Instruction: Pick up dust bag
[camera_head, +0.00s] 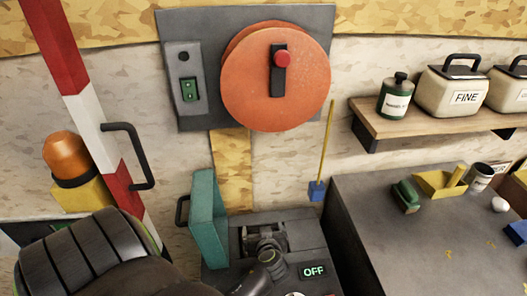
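I cannot pick out a dust bag for certain. A cream container with a black handle, labelled FINE (462,92), stands on the wall shelf at the right. A similar one (510,90) beside it is cut off by the picture edge. My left arm comes in from the lower left, and what looks like my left gripper (266,238) is over the dark box marked OFF, with its fingers too dark and small to read. My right gripper is not in view.
A teal lid (207,220) stands upright at the left of the dark box (310,240). A grey worktop (390,245) at the right holds a green block (405,195), a yellow tray (440,184) and a cup (480,177). A red-white post (85,105) stands at the left.

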